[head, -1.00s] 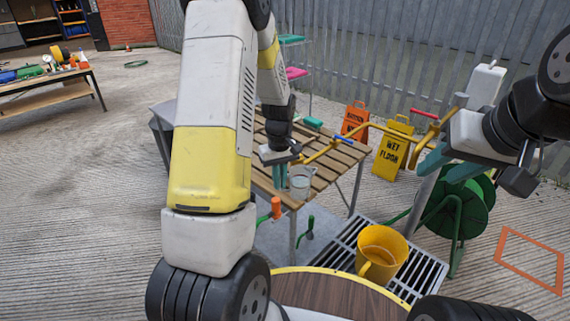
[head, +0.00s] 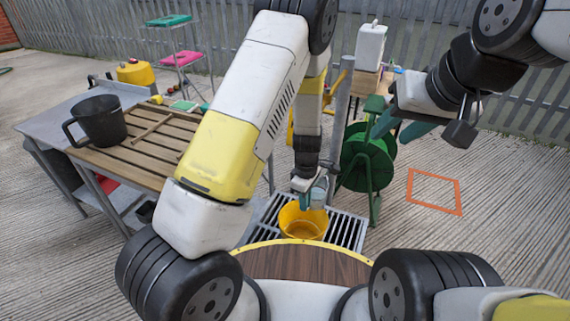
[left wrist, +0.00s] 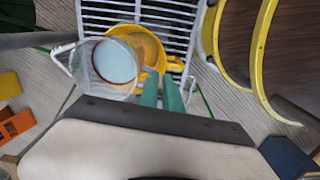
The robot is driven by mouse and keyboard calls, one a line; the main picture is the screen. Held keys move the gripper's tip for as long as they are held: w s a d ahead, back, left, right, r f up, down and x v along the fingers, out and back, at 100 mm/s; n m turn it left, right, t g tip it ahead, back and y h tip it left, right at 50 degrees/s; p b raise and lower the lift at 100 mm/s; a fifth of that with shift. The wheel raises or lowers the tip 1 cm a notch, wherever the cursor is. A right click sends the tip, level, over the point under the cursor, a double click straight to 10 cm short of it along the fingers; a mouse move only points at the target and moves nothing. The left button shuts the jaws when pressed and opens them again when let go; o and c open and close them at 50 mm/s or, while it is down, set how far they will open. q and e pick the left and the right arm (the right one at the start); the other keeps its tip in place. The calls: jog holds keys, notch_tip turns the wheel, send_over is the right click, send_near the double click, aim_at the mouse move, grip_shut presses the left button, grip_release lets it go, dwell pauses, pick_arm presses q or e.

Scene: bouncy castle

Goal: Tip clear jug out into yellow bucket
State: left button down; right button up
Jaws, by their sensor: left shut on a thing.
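My left gripper (head: 311,201) is shut on the clear jug (head: 321,190), holding it above the yellow bucket (head: 303,222). In the left wrist view the clear jug (left wrist: 113,65) is beside the green fingertips (left wrist: 162,92), with pale bluish liquid inside. It looks about upright; any slight tilt is hard to tell. The yellow bucket (left wrist: 148,44) shows behind and below it, partly hidden by the jug. In the head view the bucket stands on the floor grating, its mouth facing up. My right gripper (head: 400,126) is open and empty, raised at the right.
A slatted wooden table (head: 150,140) with a black mug (head: 98,120) stands at the left. A green hose reel (head: 366,160) is right behind the bucket. The metal grating (head: 345,228) lies under the bucket. An orange floor outline (head: 435,190) lies on clear concrete at the right.

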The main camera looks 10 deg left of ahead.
aim_at(312, 207)
pick_arm(q)
jog(key=shift+s+d+f+n, duration=0.8)
jog(key=shift+d+f+n, duration=1.45)
jog(key=shift+f+n, duration=2.35)
jog(key=r+g+h, duration=0.2)
jog(key=h, duration=0.2)
jog(key=w+a+r+m+g+h, duration=0.1)
jog(key=r+g+h, duration=0.1)
jog(key=g+h, duration=0.1)
jog(key=a+r+m+g+h, duration=0.1)
jog(key=r+g+h, duration=0.1)
jog(key=g+h, duration=0.1)
jog(key=shift+w+r+h, duration=0.2)
jog(key=shift+r+h, duration=0.15)
jog(key=shift+h, duration=0.55)
jog(key=a+g+h, duration=0.1)
jog(key=w+a+r+g+h, duration=0.1)
jog(key=h, duration=0.1)
jog(key=w+a+g+h, duration=0.1)
jog(key=shift+r, duration=0.3)
jog(key=shift+s, duration=0.1)
